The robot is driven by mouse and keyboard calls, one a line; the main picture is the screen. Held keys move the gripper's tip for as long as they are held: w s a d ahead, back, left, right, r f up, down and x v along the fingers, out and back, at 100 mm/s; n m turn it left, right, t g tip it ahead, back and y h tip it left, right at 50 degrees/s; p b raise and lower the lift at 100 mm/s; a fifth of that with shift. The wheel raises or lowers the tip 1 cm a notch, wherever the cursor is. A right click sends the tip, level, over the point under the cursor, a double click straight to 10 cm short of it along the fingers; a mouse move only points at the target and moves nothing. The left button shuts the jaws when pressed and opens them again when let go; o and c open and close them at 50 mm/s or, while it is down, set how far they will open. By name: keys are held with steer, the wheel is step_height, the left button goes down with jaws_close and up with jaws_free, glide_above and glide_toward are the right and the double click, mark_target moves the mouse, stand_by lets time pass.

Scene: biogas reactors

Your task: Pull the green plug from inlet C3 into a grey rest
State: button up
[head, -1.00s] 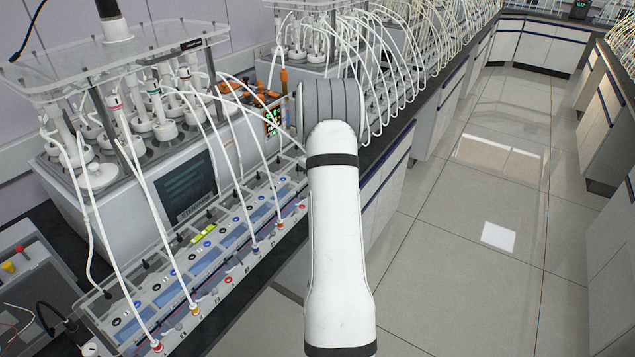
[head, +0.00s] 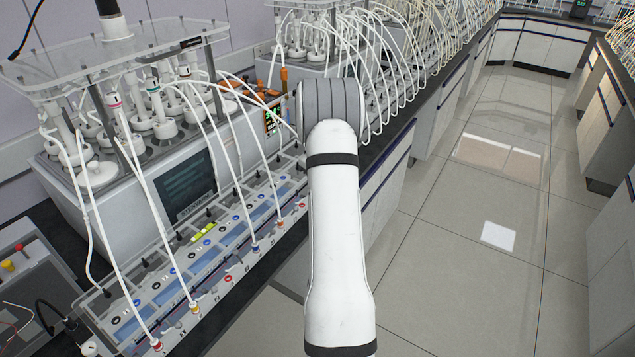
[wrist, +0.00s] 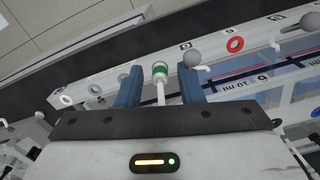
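The green-banded plug (wrist: 160,68) shows in the wrist view with a white tube or stem running from it towards my gripper. My gripper (wrist: 160,84) has its two blue fingers apart, one on each side of the plug, with a visible gap on both sides. The plug is over or at the pale strip of the inlet panel (wrist: 110,84); I cannot tell whether it is seated, nor read C3. A grey round knob (wrist: 192,57) is just right of the plug; I cannot tell if it is a rest. In the head view my arm hides the gripper and green plug.
A red ring port (wrist: 236,44) is right of the grey knob. In the head view, red (head: 157,345), yellow (head: 195,308) and blue (head: 255,247) plugs with white tubes stand along the panel. The reactor unit (head: 150,190) is behind. The floor at right is clear.

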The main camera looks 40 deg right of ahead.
steer(key=shift+o, duration=0.3)
steer(key=shift+r+b, duration=0.65)
steer(key=shift+r, duration=3.25)
